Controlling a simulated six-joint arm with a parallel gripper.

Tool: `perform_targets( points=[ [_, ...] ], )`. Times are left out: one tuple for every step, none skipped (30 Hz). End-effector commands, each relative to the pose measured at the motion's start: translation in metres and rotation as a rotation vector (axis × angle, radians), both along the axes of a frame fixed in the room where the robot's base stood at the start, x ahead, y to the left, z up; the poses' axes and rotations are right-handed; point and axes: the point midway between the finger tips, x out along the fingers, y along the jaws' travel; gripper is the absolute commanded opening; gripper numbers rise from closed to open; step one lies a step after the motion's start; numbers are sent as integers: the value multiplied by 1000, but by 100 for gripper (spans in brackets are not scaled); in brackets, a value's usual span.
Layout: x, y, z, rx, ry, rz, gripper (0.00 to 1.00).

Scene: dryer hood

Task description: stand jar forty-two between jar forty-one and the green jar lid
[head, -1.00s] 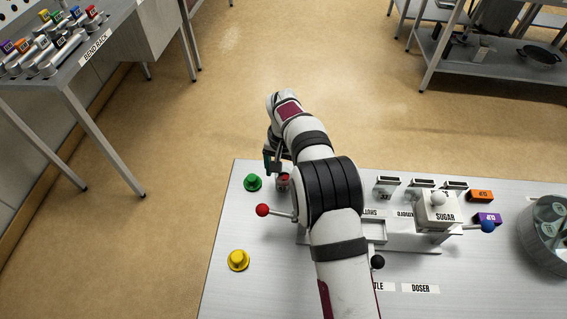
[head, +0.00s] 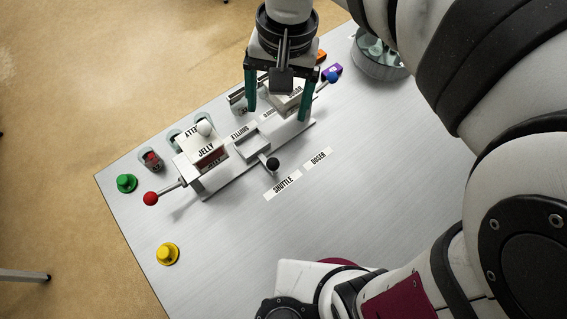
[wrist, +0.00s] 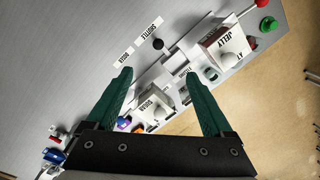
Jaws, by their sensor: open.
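A green jar lid (head: 127,183) lies at the table's left corner and also shows in the wrist view (wrist: 268,25). Just right of it stands a small clear jar with red contents (head: 152,160); they look slightly apart. More clear glass (head: 175,136) shows behind the jelly block, partly hidden. I cannot read any jar number, so I cannot tell which is jar forty-one or forty-two. My gripper (head: 278,104) is open and empty above the doser end of the machine. In the wrist view its teal fingers (wrist: 160,82) are spread, with the sugar block (wrist: 153,103) beyond them.
The jelly block (head: 203,153) and a red-knobbed lever (head: 151,198) stand near the jars. A yellow lid-like piece (head: 168,253) is at the left edge. A round bin (head: 372,66) holds glassy items at upper right.

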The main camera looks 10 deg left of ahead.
Motion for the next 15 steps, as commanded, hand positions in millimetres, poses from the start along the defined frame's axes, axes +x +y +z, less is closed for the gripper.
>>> perform_targets(
  points=[
    [-30, -41, 1, 15, 1, -108, 86],
    [-50, -60, -3, 23, 5, -169, 86],
    [-75, -79, -10, 33, 10, -241, 86],
    [-92, -90, -17, 39, 12, -286, 86],
    [-107, -97, -23, 44, 14, -327, 86],
    [-122, -104, -31, 52, 17, -370, 86],
    [-131, -107, -36, 54, 19, -394, 86],
    [-138, -109, -40, 56, 19, -412, 86],
    [-144, -111, -43, 59, 20, -427, 86],
    [-146, -111, -45, 59, 20, -434, 86],
    [-148, -111, -46, 60, 21, -437, 86],
    [-148, -111, -46, 60, 22, -438, 86],
    [-148, -111, -46, 60, 23, -437, 86],
    [-148, -111, -46, 59, 23, -436, 86],
    [-148, -111, -46, 59, 23, -436, 86]
  ],
)
